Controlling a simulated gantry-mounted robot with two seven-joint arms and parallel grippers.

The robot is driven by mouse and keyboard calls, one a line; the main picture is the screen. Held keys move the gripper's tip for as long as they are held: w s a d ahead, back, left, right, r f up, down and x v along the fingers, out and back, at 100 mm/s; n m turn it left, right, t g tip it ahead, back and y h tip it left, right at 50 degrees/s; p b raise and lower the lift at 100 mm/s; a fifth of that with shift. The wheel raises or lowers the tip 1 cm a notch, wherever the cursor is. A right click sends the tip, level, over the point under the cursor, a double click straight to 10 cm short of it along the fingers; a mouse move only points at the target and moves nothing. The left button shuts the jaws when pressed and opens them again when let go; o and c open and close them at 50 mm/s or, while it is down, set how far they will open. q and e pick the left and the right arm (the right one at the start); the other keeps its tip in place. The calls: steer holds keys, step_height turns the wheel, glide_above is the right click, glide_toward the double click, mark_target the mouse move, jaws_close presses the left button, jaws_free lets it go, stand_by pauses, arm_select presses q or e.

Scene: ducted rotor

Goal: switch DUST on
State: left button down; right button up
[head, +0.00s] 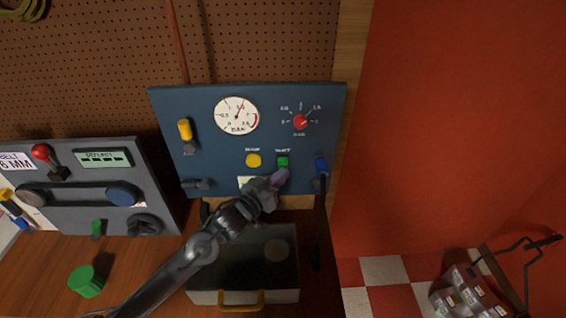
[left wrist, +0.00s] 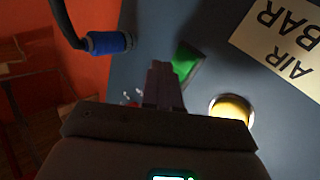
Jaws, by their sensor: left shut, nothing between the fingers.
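The green rocker switch (head: 283,161) sits on the blue panel (head: 215,165), under a small white label that appears to read DUST. It also shows in the left wrist view (left wrist: 186,62), right beside my fingertips. I cannot tell which way the rocker is tipped. My left gripper (head: 280,177) is shut and empty, its tips just below the switch in the head view. In the left wrist view the closed fingers (left wrist: 162,82) point at the panel next to the switch; whether they touch it is unclear. My right gripper is not in view.
A yellow button (head: 253,160) is left of the switch, a blue hose fitting (head: 321,166) right. Above are a gauge (head: 236,116) and a red knob (head: 301,122). An open drawer (head: 230,296) with a yellow handle lies below my arm. A grey panel (head: 75,215) stands left.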

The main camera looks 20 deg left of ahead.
arm_select(q)
steer(key=shift+w+r, duration=0.1)
steer(key=shift+w+a+r, duration=0.1)
steer(key=shift+w+a, duration=0.05)
steer(key=shift+w, duration=0.15)
stand_by(0.6)
steer(key=shift+w+a+r+p, duration=0.15)
steer(key=shift+w+a+p, duration=0.05)
steer(key=shift+w+p, duration=0.15)
stand_by(0.4)
stand_by(0.4)
steer(key=shift+s+d+f, duration=0.2)
steer(key=shift+s, duration=0.2)
steer(key=shift+s+d+f, duration=0.15)
steer(key=shift+s, duration=0.2)
